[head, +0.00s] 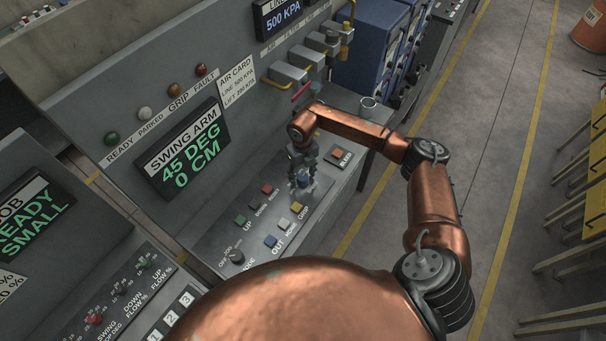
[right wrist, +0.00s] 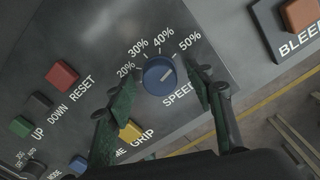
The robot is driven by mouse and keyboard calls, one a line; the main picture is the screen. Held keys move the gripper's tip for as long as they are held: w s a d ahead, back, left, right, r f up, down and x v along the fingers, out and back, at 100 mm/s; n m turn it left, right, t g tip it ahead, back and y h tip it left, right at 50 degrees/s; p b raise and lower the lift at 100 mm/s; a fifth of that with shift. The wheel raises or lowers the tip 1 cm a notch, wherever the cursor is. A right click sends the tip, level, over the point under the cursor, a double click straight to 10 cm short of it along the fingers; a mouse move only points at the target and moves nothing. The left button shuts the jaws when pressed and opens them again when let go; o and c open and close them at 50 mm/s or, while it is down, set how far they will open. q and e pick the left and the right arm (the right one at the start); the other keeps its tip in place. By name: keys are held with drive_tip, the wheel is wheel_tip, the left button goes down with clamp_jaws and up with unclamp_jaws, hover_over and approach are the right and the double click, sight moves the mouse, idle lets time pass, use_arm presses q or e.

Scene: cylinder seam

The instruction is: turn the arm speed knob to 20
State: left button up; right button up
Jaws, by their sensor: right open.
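The arm speed knob (right wrist: 159,75) is round and blue with a pale pointer line. It sits on the grey sloped panel, ringed by the marks 20%, 30%, 40% and 50%, with SPEED printed below. Its line points up and right, nearest the 50% side. My right gripper (right wrist: 162,72) is open, one finger on each side of the knob; I cannot tell whether either touches it. In the head view my right gripper (head: 303,165) is over the knob (head: 303,181), which it partly hides. My left gripper is not in view.
Close by are the yellow GRIP button (right wrist: 131,131), the red RESET button (right wrist: 62,74) and the orange BLEED button (right wrist: 300,15). The SWING ARM display (head: 184,151) reads 45 DEG, 0 CM. Air valves (head: 290,73) stand behind my right gripper.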

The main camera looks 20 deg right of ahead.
drive_tip(key=shift+c, duration=0.7)
drive_tip(key=c, duration=1)
